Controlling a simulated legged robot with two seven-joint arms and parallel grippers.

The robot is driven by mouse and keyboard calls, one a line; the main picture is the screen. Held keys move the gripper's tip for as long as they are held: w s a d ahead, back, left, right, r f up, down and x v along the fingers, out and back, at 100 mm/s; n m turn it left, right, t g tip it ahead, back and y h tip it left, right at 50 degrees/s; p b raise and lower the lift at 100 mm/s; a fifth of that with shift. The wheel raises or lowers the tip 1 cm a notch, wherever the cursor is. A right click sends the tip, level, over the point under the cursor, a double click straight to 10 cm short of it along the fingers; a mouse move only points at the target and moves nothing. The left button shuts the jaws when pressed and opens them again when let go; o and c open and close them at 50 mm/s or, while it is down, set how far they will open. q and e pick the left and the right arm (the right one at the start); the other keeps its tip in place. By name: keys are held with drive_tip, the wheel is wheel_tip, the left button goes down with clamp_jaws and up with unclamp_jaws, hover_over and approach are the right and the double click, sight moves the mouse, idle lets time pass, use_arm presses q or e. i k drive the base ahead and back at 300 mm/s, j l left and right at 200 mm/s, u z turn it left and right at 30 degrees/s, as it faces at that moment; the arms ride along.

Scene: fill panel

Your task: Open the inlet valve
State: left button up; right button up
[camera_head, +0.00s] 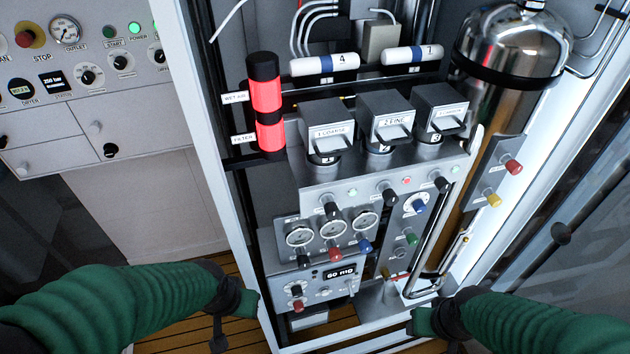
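No label reading "inlet" is legible, so I cannot tell which control is the inlet valve. The fill panel (372,180) is a grey metal unit inside an open white-framed cabinet. It carries black knobs, such as one below the coarse filter (331,209), a blue knob (365,246), a red knob (335,254) and a green knob (411,239). My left gripper (232,312) is low at the left, in front of the cabinet's edge. My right gripper (424,322) is low at the right. Both are dark and small, apart from the knobs, with fingers hard to make out.
A side panel (85,75) with gauge and switches stands at the left. A red lit cylinder (266,102) and filter housings top the unit. A steel tank (508,60) hangs at the upper right, above red and yellow knobs (503,182). The cabinet front is open.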

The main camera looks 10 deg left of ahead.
sight(303, 262)
drive_tip(key=k+z, duration=0.3)
drive_tip(key=z, duration=0.15)
drive_tip(key=k+l+z, duration=0.1)
drive_tip(key=k+z, duration=0.35)
drive_tip(key=i, duration=0.1)
